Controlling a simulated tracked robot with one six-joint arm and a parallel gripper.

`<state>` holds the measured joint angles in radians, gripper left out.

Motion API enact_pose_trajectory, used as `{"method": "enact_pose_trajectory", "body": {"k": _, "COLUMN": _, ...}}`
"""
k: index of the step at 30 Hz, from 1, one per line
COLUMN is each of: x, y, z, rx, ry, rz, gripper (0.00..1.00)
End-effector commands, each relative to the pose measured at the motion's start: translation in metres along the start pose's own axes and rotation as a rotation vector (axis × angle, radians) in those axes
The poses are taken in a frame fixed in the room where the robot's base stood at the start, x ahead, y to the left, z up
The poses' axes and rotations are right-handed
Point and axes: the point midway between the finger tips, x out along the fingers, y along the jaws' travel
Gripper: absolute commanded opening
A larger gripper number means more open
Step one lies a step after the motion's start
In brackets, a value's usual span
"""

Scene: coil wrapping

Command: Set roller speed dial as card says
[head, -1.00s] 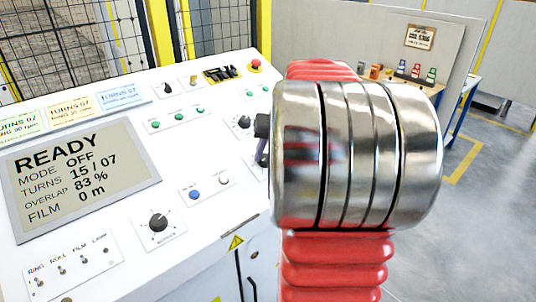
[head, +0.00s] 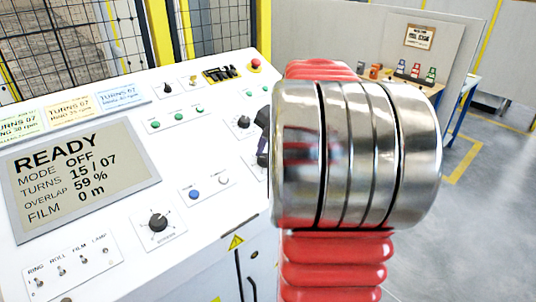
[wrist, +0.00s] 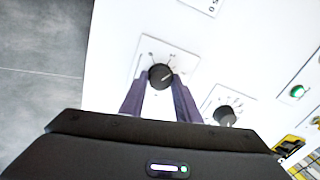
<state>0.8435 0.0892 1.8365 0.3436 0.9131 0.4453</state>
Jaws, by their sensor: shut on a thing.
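In the wrist view a black dial (wrist: 160,74) with a pale pointer line sits on a white plate with tick marks. My gripper (wrist: 160,84) is shut on this dial, one purple finger on each side. In the head view my gripper (head: 263,138) is mostly hidden behind my arm, as is the held dial. The panel screen (head: 85,180) reads READY, mode OFF, turns 15 | 07, overlap 59 %, film 0 m. Three cards stand above it: green (head: 17,122), yellow (head: 72,109) and blue (head: 122,96). Their small print is only partly legible.
Another black dial (head: 243,122) is close to the held one; it also shows in the wrist view (wrist: 226,116). A further dial (head: 158,222), toggle switches (head: 62,271), a blue button (head: 194,194) and a red emergency stop (head: 256,65) are on the panel.

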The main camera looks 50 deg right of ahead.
Motion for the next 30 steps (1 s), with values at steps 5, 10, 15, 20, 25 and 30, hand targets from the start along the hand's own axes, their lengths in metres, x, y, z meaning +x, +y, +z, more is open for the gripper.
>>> {"method": "enact_pose_trajectory", "body": {"k": 5, "x": -0.0002, "y": 0.0012, "z": -0.0013, "rx": 0.053, "ry": 0.003, "rz": 0.002, "gripper": 0.07}}
{"method": "enact_pose_trajectory", "body": {"k": 10, "x": -0.0002, "y": 0.0013, "z": -0.0013, "rx": 0.069, "ry": 0.003, "rz": 0.003, "gripper": 0.07}}
{"method": "enact_pose_trajectory", "body": {"k": 15, "x": -0.0002, "y": 0.0014, "z": -0.0014, "rx": 0.07, "ry": 0.003, "rz": 0.003, "gripper": 0.07}}
{"method": "enact_pose_trajectory", "body": {"k": 20, "x": -0.0002, "y": 0.0015, "z": -0.0014, "rx": 0.069, "ry": 0.003, "rz": 0.003, "gripper": 0.31}}
{"method": "enact_pose_trajectory", "body": {"k": 25, "x": -0.0001, "y": 0.0011, "z": -0.0009, "rx": 0.069, "ry": 0.002, "rz": 0.002, "gripper": 0.43}}
{"method": "enact_pose_trajectory", "body": {"k": 30, "x": 0.0, "y": 0.0008, "z": -0.0006, "rx": 0.069, "ry": 0.001, "rz": 0.002, "gripper": 0.47}}
